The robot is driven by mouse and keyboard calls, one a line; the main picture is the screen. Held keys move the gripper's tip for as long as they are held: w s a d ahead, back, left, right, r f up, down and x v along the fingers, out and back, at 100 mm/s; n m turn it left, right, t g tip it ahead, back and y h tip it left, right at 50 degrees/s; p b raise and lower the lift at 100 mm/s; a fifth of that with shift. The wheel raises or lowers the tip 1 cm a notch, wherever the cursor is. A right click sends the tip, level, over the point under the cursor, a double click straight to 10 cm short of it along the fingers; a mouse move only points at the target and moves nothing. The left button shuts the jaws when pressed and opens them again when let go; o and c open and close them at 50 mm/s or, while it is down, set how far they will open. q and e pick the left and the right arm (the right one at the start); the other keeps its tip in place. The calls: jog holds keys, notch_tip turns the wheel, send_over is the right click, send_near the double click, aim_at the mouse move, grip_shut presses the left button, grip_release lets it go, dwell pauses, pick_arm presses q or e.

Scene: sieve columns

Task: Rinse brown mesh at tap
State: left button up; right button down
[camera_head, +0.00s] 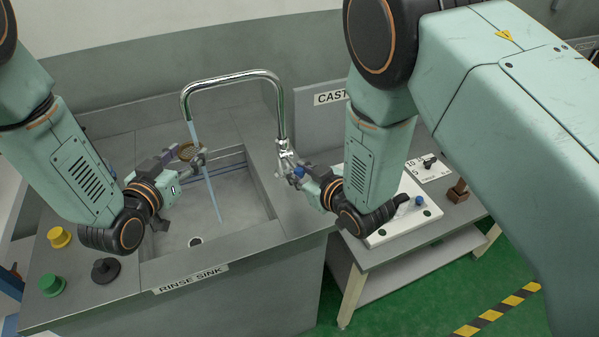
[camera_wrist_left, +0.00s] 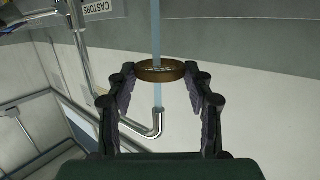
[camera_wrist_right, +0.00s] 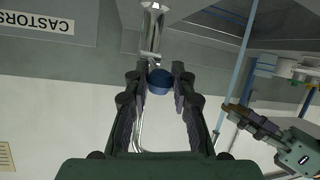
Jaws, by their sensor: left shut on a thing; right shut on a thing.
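The brown mesh (camera_head: 187,151) is a round ring-framed sieve held over the rinse sink (camera_head: 240,236). My left gripper (camera_head: 185,162) is shut on its rim; the left wrist view shows the ring (camera_wrist_left: 148,73) between both fingertips (camera_wrist_left: 160,85). A pale blue water stream (camera_head: 209,188) runs from the curved chrome tap (camera_head: 232,77) down into the basin. In the left wrist view the stream meets the ring and shows on both sides of it. My right gripper (camera_head: 303,173) is shut on the tap's blue knob (camera_wrist_right: 160,80). The brown mesh's lower side is hidden.
Yellow (camera_head: 59,237), green (camera_head: 51,285) and black (camera_head: 105,270) pieces stand on the counter left of the sink. A side table at right carries a white board (camera_head: 385,232), a white card (camera_head: 428,172) and a brown block (camera_head: 458,191). The basin floor is clear around its drain (camera_head: 195,241).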

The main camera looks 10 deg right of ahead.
jog(key=shift+f, duration=0.15)
jog(key=shift+s+f+t, duration=0.1)
jog(key=shift+f+t, duration=0.3)
jog(key=shift+t, duration=0.1)
jog(key=shift+f+t+y, duration=0.4)
jog(key=shift+t, duration=0.3)
jog(key=c, duration=1.1)
grip_release()
jog(key=shift+s+d, duration=0.1)
jog(key=v, duration=1.1)
jog(key=shift+s+d+r, duration=0.15)
jog(key=shift+s+r, duration=0.05)
jog(key=shift+s, duration=0.15)
